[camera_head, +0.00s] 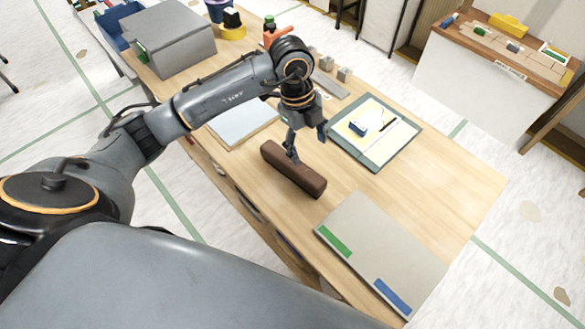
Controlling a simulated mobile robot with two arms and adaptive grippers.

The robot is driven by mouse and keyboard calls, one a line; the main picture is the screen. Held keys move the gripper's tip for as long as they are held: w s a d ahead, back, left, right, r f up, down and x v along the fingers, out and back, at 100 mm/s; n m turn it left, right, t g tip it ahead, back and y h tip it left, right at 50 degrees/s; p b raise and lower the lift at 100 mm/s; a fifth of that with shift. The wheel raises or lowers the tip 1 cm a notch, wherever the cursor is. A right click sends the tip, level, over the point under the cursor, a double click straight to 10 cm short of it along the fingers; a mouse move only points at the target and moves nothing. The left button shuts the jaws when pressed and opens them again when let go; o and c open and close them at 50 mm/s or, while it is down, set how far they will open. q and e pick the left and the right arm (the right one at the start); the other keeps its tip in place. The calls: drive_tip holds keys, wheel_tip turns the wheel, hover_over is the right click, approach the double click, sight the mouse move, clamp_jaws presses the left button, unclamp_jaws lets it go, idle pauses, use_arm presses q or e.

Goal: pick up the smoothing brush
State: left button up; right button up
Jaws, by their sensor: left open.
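A long dark brown block, which looks like the smoothing brush (305,181), lies on the wooden table (440,185) near its front edge, slanting from upper left to lower right. My left gripper (305,145) is right above its middle, pointing down, with the jaws open. One finger reaches down to the brush in the picture; I cannot tell whether it touches. The gripper hides a small part of the brush's far side. My right gripper is out of view.
A grey board with green and blue strips (385,250) lies right of the brush. A green-edged mat with papers (390,152) lies behind. A pale sheet (240,125) lies to the left, and a grey box (165,40) stands at the far left.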

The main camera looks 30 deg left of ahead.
use_arm(q)
drive_tip(key=n+y, duration=0.1)
drive_tip(key=y, duration=0.1)
hover_over(293, 165)
drive_tip(key=a, duration=0.1)
wheel_tip(293, 165, down, 8)
drive_tip(key=shift+w+d+r+p, duration=0.1)
drive_tip(key=shift+w+r+p, duration=0.05)
drive_tip(key=shift+p, duration=0.45)
drive_tip(key=shift+w+d+f+p, duration=0.1)
drive_tip(key=shift+f+p, duration=0.3)
drive_tip(key=shift+f, duration=0.95)
drive_tip(key=shift+w+d+f+p, duration=0.1)
drive_tip(key=shift+f+p, duration=0.3)
drive_tip(key=shift+f, duration=0.95)
clamp_jaws()
drive_tip(key=shift+r, duration=0.1)
